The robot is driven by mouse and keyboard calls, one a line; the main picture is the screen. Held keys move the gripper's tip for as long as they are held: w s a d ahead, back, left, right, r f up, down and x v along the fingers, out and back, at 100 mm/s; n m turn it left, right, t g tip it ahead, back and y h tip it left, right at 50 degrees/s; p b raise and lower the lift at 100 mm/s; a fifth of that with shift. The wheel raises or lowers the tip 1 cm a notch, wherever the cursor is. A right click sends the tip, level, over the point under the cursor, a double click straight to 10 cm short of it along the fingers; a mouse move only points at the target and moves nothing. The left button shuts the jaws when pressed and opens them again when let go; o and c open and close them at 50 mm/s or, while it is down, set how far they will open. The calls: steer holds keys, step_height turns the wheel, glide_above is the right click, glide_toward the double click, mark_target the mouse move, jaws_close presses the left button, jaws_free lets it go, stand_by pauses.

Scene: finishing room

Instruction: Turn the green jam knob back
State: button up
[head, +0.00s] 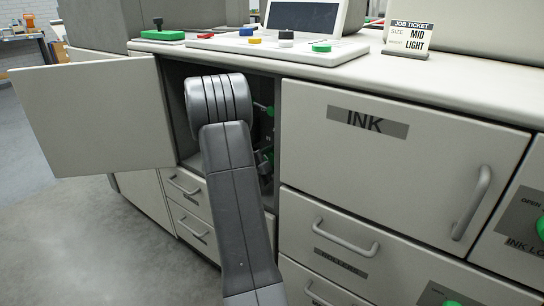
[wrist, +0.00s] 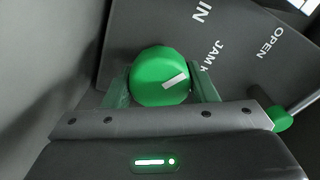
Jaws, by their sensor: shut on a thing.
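The green jam knob (wrist: 160,72) is round, with a white pointer mark on its face that slants up to the right in the wrist view. It sits by a dark plate (wrist: 190,35) lettered "JAM K", "IN" and "OPEN", in part cut off. My gripper (wrist: 161,86) is shut on the knob, one finger on each side of it. In the head view my arm reaches into the open cabinet and its wrist hides the gripper and the knob.
The cabinet's door (head: 95,115) stands open to the left. A second green-tipped part (wrist: 282,119) is close to the gripper's right side. The closed INK door (head: 400,160) is right of the opening; the counter with a control panel (head: 225,42) is above.

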steer(key=shift+n, duration=0.4)
steer(key=o, duration=0.9)
steer(key=shift+o, duration=0.2)
steer(key=shift+a, duration=0.1)
steer(key=p+v, duration=0.2)
steer(key=v, duration=1.1)
steer(key=shift+s+a, duration=0.2)
steer(key=shift+s, duration=0.15)
